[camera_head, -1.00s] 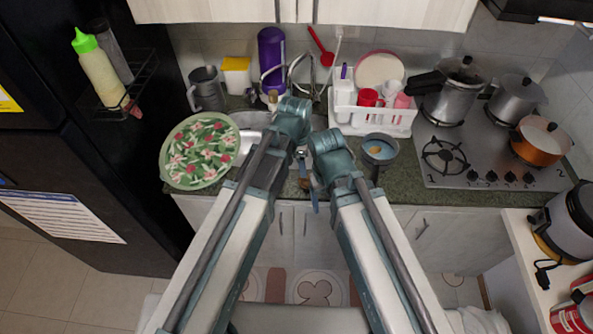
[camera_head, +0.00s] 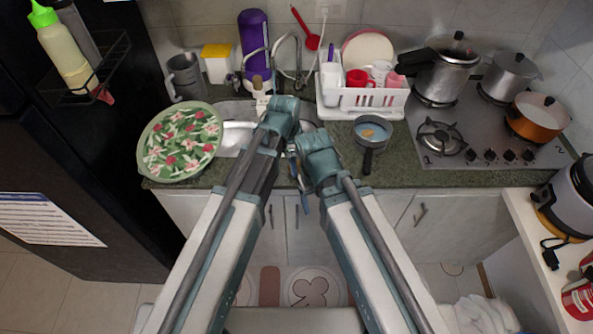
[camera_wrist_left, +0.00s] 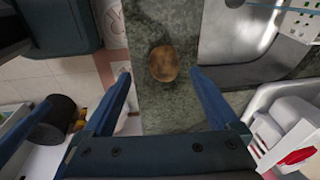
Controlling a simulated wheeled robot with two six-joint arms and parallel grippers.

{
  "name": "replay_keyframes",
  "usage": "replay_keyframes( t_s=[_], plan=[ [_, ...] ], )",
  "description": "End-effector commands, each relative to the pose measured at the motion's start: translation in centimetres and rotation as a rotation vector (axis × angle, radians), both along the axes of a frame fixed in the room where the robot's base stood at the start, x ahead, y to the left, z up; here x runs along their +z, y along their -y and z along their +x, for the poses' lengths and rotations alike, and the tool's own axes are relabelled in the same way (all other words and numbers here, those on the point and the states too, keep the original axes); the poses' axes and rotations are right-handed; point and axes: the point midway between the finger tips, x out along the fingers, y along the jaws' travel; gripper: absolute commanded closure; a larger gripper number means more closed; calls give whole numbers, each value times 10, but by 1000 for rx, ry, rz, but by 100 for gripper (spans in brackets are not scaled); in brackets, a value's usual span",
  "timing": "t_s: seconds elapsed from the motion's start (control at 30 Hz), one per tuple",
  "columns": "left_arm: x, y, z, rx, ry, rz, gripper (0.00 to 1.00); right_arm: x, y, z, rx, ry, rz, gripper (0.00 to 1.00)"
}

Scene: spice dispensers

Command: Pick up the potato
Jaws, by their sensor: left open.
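The potato (camera_wrist_left: 163,64) is a brown, rounded thing. It lies on the green counter between the sink and the counter's front edge. In the left wrist view it sits between and just beyond the fingertips of my left gripper (camera_wrist_left: 160,76), which is open and empty. I see no clear contact between the fingers and the potato. In the head view the blue fingers of my left gripper (camera_head: 300,184) show at the counter's front, and the potato is hidden or too small to make out there. My right gripper cannot be made out behind its own arm.
The sink (camera_wrist_left: 240,45) borders the potato's side. A dish rack (camera_head: 385,105) and a small pan (camera_head: 370,133) stand to the right, the stove (camera_head: 465,140) further right. A flowered green plate (camera_head: 180,142) is at the left. My two arms are close together.

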Motion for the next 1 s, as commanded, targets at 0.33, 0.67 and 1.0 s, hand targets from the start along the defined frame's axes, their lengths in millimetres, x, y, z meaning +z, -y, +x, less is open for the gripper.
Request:
replay_keyframes(
  t_s=[0.33, 0.67, 1.0],
  plan=[
    [-33, 6, 10, 0, 0, 0, 6, -33, 0, 0, -1, 0, 0, 25],
    [-50, 8, 13, 0, 0, 0, 6, -50, 0, 0, -1, 0, 0, 25],
    [-49, 8, 13, 0, 0, 0, 43, -49, 0, 0, -1, 0, 0, 25]
  ],
)
